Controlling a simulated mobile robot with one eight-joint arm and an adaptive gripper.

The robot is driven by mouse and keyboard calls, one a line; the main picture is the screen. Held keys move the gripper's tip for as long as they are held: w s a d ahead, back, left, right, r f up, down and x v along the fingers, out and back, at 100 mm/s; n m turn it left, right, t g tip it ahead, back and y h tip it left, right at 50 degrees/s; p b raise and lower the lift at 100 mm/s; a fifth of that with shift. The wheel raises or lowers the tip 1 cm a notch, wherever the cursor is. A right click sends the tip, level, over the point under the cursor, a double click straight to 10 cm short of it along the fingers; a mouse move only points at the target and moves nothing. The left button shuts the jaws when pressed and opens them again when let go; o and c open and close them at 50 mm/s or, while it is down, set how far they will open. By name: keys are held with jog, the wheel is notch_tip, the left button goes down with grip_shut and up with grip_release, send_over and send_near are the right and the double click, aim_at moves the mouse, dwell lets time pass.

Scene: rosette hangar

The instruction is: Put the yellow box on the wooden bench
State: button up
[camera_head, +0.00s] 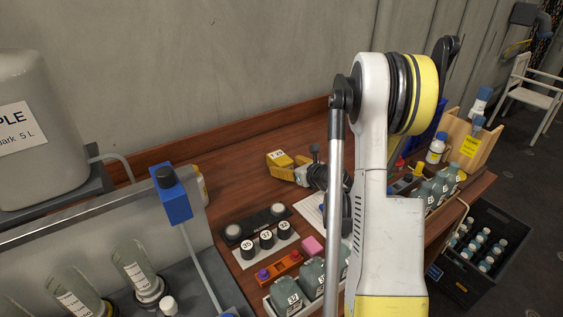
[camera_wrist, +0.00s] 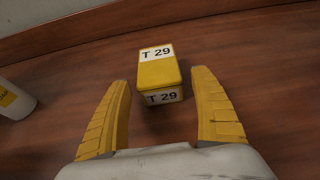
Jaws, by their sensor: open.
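The yellow box (camera_wrist: 158,72) carries white "T 29" labels and sits on the reddish-brown wooden bench (camera_wrist: 70,75) near its raised back edge. In the head view the yellow box (camera_head: 277,156) rests on the wooden bench (camera_head: 232,177) left of my arm. My gripper (camera_wrist: 160,80) is open, its yellow fingers on either side of the box's near part in the wrist view. A gap shows on both sides, and nothing is held. In the head view my gripper (camera_head: 290,170) is just beside the box, partly overlapping it.
A white container with a yellow label (camera_wrist: 14,100) stands left of the gripper. A wooden holder (camera_head: 470,140) stands at the right end. The bench left of the box is clear.

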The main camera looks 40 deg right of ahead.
jog(key=v, duration=0.2)
jog(key=shift+s+r+p, duration=0.25)
jog(key=shift+s+p, duration=0.05)
jog(key=shift+s+a+r, duration=0.15)
jog(key=shift+s+a, duration=0.05)
jog(key=s+a+r+n+g+y, duration=0.1)
jog(key=s+a+r+n, duration=0.15)
jog(key=a+n, duration=0.4)
jog(key=s+a+r+n+g, duration=0.1)
jog(key=a+r+n+g, duration=0.1)
jog(key=a+r+n, duration=0.35)
jog(key=s+a+r+n+g+y, duration=0.1)
jog(key=a+r+n, duration=0.1)
jog(key=a+n, duration=0.6)
jog(key=s+a+r+n+g, duration=0.1)
jog(key=s+a+n, duration=0.4)
jog(key=s+n, duration=0.3)
jog(key=s+a+r+n+g+h, duration=0.1)
jog(key=s+a+n, duration=0.4)
jog(key=s+n, duration=0.3)
jog(key=shift+s+r+n+g, duration=0.2)
jog(key=shift+s+n+g, duration=0.1)
jog(key=shift+s, duration=0.05)
